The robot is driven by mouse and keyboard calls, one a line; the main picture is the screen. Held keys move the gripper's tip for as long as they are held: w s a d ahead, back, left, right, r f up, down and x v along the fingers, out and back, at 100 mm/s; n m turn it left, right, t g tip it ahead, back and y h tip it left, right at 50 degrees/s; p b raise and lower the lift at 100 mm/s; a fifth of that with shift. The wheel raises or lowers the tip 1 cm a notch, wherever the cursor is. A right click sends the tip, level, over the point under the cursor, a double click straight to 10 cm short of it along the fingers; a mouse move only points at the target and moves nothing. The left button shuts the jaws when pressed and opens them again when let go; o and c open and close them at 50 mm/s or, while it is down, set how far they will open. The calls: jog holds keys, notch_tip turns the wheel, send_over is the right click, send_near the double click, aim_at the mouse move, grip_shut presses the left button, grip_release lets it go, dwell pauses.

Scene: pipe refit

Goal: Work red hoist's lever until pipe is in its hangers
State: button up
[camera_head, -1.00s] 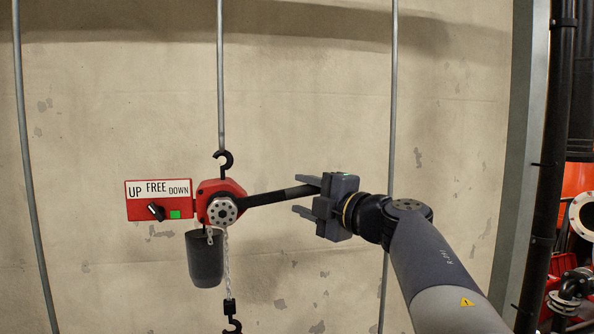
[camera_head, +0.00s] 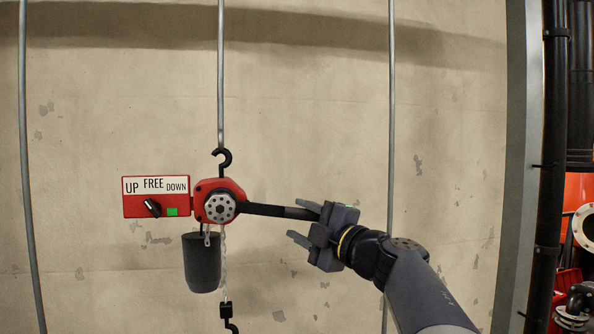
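The red hoist (camera_head: 219,202) hangs from a black hook (camera_head: 222,160) in front of the wall. Its dark lever (camera_head: 270,210) points right and slightly down. My gripper (camera_head: 303,223) is open, its two fingers apart. The lever's end lies between them, close under the upper finger; I cannot tell if they touch. The red selector plate (camera_head: 134,210) reads UP, FREE, DOWN. Its black knob (camera_head: 152,207) slants up-left, on the UP side. A green square (camera_head: 172,211) shows beside it. No pipe or hangers are recognisable in this view.
A dark chain bucket (camera_head: 201,262) and a chain (camera_head: 224,268) with a lower hook (camera_head: 228,318) hang below the hoist. Thin vertical rods (camera_head: 391,120) stand left and right. Dark pipes and a flange (camera_head: 585,227) are at the far right. The wall beside the lever is clear.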

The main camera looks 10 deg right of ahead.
jog(key=v, duration=0.9)
jog(key=shift+a+f, duration=0.2)
jog(key=shift+f, duration=0.15)
jog(key=shift+w, duration=0.1)
jog(key=x, duration=0.9)
jog(key=shift+d+r+p, duration=0.1)
jog(key=shift+r+p, duration=0.25)
jog(key=shift+p, duration=0.2)
jog(key=shift+f, duration=0.1)
